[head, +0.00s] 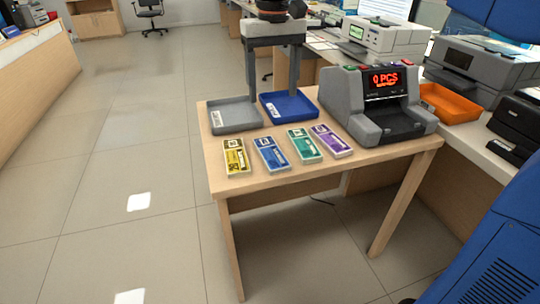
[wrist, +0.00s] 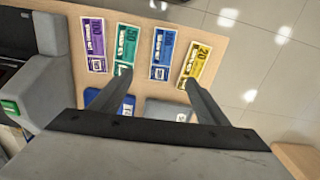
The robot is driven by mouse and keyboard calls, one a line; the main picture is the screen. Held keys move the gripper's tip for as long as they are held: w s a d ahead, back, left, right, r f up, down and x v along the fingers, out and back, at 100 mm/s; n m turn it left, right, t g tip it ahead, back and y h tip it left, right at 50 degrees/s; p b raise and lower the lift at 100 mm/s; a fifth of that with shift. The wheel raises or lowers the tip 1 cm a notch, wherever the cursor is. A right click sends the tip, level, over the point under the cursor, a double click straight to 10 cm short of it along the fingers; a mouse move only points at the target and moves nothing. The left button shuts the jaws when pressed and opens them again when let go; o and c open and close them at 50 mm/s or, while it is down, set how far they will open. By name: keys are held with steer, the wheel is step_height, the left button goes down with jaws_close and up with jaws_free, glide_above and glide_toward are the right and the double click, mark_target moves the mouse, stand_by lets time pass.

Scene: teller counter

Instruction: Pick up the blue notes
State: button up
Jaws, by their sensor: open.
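The blue notes (head: 271,154) lie flat on the small wooden table, between the yellow notes (head: 236,156) on the left and the green notes (head: 304,145) on the right. My gripper (head: 273,93) is open and empty, pointing down above the trays behind the row of notes. In the wrist view the blue notes (wrist: 162,54) lie just beyond the gap between my fingertips (wrist: 155,78), apart from them. Nothing covers the blue notes.
Purple notes (head: 331,141) end the row on the right. A grey tray (head: 234,116) and a blue tray (head: 288,107) stand behind the notes. A grey counting machine (head: 378,105) stands at the table's right, an orange tray (head: 450,103) beyond it. The table's front strip is bare.

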glide_above(271, 151)
step_height(271, 151, down, 12)
steer(key=shift+f, duration=0.1)
steer(key=shift+s+f, duration=0.1)
steer(key=shift+f, duration=2.5)
steer(key=c, duration=1.1)
steer(key=shift+c, duration=0.2)
steer(key=shift+r, duration=0.15)
